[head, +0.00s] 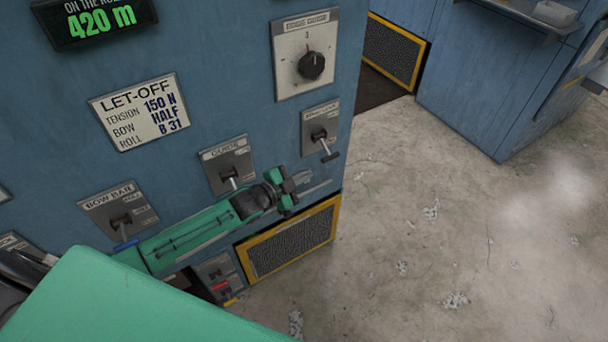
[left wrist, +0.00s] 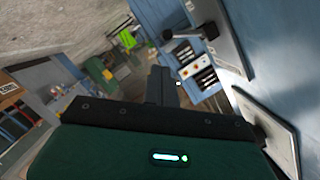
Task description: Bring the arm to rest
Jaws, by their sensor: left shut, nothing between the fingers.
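My left arm, green and black, comes in from the left in the head view. Its left gripper (head: 303,183) is in front of the blue machine panel, close to its right edge, below a lever switch (head: 320,136) and right of another lever (head: 229,174). The gripper is shut and empty. In the left wrist view the dark fingers (left wrist: 165,88) are together, with nothing held. I cannot tell from these views how far the fingertips are from the panel. My right gripper is not in view.
The blue panel (head: 215,60) carries a let-off card (head: 138,111), a rotary knob (head: 311,65), a bow bar lever (head: 121,221) and a yellow-framed grille (head: 290,242). Open concrete floor (head: 440,220) lies to the right, with scattered pale bits. A blue cabinet (head: 480,80) stands beyond.

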